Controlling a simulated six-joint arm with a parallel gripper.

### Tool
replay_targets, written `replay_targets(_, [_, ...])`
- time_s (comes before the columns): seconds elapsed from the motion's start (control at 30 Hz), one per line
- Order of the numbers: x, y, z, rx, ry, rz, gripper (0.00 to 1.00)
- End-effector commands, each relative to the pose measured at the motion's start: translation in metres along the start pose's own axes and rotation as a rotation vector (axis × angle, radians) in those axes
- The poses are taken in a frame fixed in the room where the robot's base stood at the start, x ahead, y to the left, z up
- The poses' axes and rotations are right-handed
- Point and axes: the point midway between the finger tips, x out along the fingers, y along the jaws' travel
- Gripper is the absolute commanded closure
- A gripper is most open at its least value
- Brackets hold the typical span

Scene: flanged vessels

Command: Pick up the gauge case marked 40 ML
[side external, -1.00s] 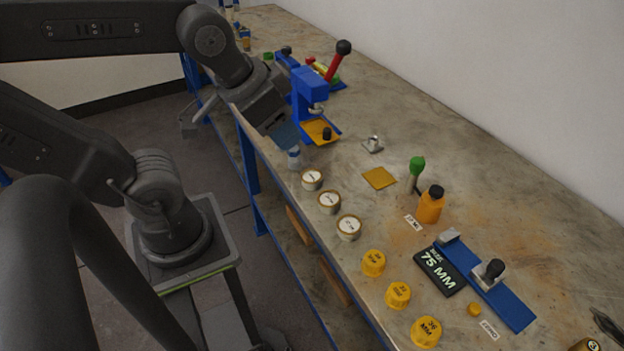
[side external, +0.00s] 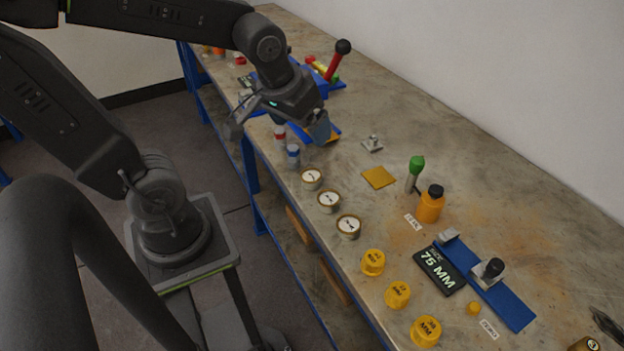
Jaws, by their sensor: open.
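Three round brass-rimmed gauge cases with white faces stand in a row along the bench's front edge: a far gauge case (side external: 311,179), a middle gauge case (side external: 329,201) and a near gauge case (side external: 348,227). Their markings are too small to read, so I cannot tell which says 40 ML. My gripper (side external: 319,135) is above the bench beyond the far gauge case, apart from all three. It is open, with bluish fingers pointing down, and nothing shows between them.
Small bottles (side external: 293,154) stand beyond the cases. Yellow caps (side external: 397,295) line the near front edge. A yellow square plate (side external: 379,177), an orange bottle (side external: 430,205), a 75 MM sign (side external: 440,271) and a blue fixture (side external: 512,306) lie to the right. My arm partly hides a blue stand.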

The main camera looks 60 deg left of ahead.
Motion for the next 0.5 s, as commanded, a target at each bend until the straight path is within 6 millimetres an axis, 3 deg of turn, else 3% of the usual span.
replay_targets(0.1, [0.043,-0.018,-0.02,-0.179,-0.051,-0.078,0.12])
replay_targets(0.3, [0.109,-0.047,-0.036,-0.433,-0.099,-0.175,0.12])
replay_targets(0.5, [0.145,-0.065,-0.038,-0.569,-0.117,-0.22,0.12])
